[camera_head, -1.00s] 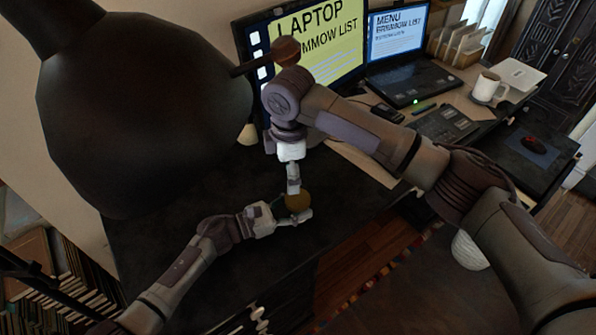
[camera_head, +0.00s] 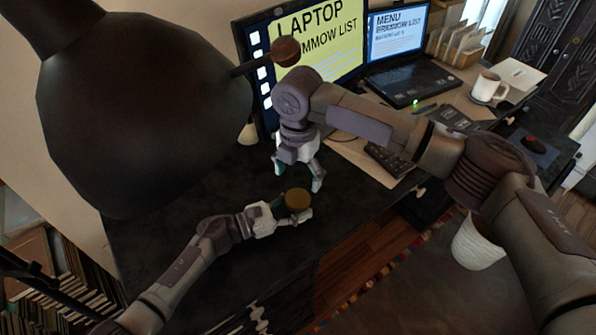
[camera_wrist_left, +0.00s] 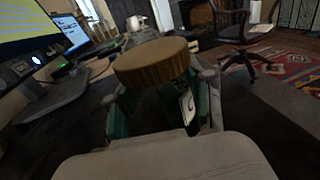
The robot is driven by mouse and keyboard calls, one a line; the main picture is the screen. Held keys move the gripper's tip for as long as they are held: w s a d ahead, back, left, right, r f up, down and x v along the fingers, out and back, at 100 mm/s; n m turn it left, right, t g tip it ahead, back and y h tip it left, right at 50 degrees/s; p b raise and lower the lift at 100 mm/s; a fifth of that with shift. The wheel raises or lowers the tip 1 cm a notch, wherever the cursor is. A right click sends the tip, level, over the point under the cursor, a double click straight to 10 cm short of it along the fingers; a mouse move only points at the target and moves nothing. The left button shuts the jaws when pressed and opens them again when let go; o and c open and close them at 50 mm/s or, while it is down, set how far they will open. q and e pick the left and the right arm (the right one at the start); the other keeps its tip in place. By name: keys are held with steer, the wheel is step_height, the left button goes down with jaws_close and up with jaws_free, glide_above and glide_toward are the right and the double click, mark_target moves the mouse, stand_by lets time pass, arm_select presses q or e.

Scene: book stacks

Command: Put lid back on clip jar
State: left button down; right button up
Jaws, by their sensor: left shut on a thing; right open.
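The round brown lid (camera_head: 297,199) sits on top of the clip jar, which my left gripper (camera_head: 291,213) is shut on above the dark desk. In the left wrist view the lid (camera_wrist_left: 154,61) covers the mouth of the jar (camera_wrist_left: 186,102), whose dark side carries a pale label. The lid looks slightly tilted in that view, and I cannot tell whether it is fully seated. My right gripper (camera_head: 299,176) is open and empty, a little behind and above the lid, apart from it. Most of the jar is hidden in the head view.
A large black lamp shade (camera_head: 150,110) fills the left side, above the left arm. A monitor (camera_head: 315,45), a laptop (camera_head: 412,80), a keyboard (camera_head: 388,160) and a white mug (camera_head: 489,87) stand at the back and right. The desk's left part (camera_head: 180,240) is bare.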

mark_target(298, 198)
step_height(298, 198, down, 8)
steer(key=shift+r, duration=0.25)
steer(key=shift+c, duration=0.3)
